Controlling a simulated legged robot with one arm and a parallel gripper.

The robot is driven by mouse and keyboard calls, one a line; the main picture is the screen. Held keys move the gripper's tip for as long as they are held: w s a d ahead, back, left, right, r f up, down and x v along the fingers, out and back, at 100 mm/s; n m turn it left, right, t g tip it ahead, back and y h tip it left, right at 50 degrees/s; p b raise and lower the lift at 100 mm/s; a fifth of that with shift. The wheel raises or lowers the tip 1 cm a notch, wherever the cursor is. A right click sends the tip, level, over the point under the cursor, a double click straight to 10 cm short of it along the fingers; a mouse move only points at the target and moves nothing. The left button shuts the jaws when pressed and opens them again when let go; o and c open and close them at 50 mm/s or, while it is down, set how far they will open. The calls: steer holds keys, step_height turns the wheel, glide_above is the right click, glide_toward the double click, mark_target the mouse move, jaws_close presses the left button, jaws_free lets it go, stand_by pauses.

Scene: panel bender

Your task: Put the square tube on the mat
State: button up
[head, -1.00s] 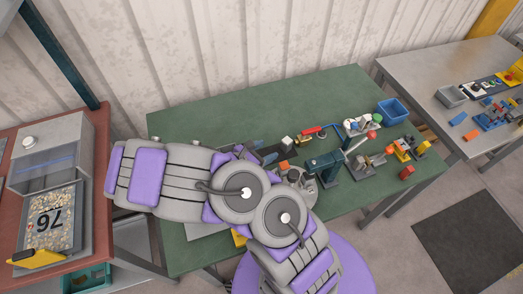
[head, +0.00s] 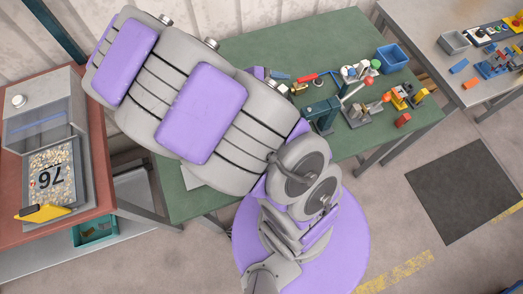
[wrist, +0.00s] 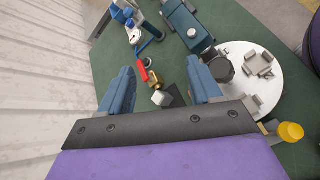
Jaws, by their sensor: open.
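My gripper (wrist: 160,66) is open in the wrist view, its two blue fingers spread above the green table. In the head view my own arm hides most of it. A small pale square-ended piece (wrist: 162,98), possibly the square tube, lies between the fingers' bases in the picture, not held. It touches or overlaps a dark flat patch (wrist: 180,94), perhaps the mat; I cannot tell whether it rests on it. Part of a pale piece also shows beside my arm in the head view (head: 283,90).
A brass valve with a red handle (wrist: 146,72) lies close to the pale piece. A teal vise (head: 318,112), a blue bin (head: 392,57) and several small parts crowd the green table (head: 240,45). A white disc with grey fittings (wrist: 272,92) stands right. A dark floor mat (head: 463,190) lies beyond.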

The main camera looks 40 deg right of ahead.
steer(key=s+a+r+m+y, duration=0.4)
steer(key=s+a+y, duration=0.1)
steer(key=s+a, duration=0.3)
steer(key=s+a+r+m+t+y, duration=0.1)
steer(key=s+a+r+m+y, duration=0.3)
steer(key=s+a, duration=0.4)
steer(key=shift+s+a+r+y, duration=0.15)
steer(key=shift+a+r+y, duration=0.6)
steer(key=shift+a+y, duration=0.3)
steer(key=shift+d, duration=0.1)
